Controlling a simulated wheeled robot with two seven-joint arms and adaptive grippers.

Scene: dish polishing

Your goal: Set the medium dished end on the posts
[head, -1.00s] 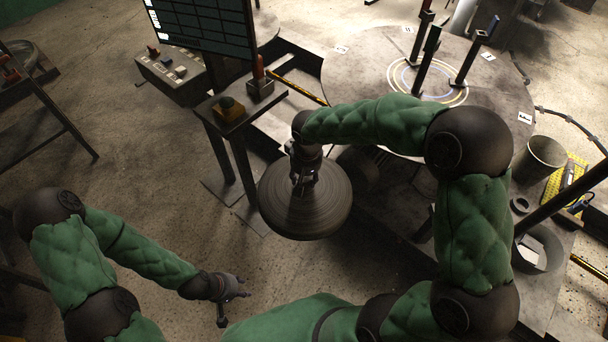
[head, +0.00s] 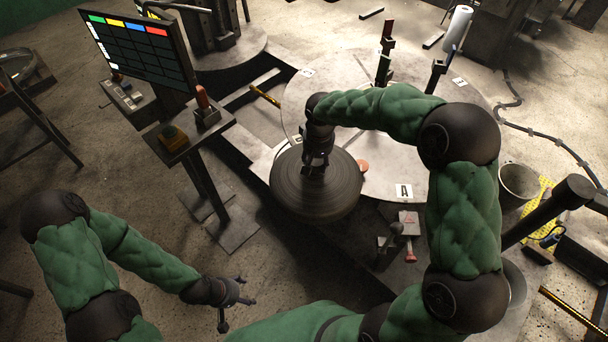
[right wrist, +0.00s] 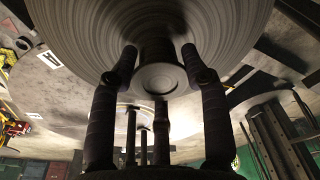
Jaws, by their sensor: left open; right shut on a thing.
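The dished end (head: 330,200) is a dark grey round disc with concentric brushed rings. It hangs level under my right gripper (head: 316,168), in front of the round table's near-left edge in the head view. In the right wrist view my two fingers are closed on the short round boss (right wrist: 160,79) in the middle of the dished end (right wrist: 215,30). My left gripper (head: 238,302) is open and empty over the floor.
A screen (head: 135,55) and a stand with a button box (head: 174,137) stand left of the dished end. A card marked A (head: 403,191) lies at the table's near edge. A bucket (head: 518,182) is at the right. Open floor lies at the left.

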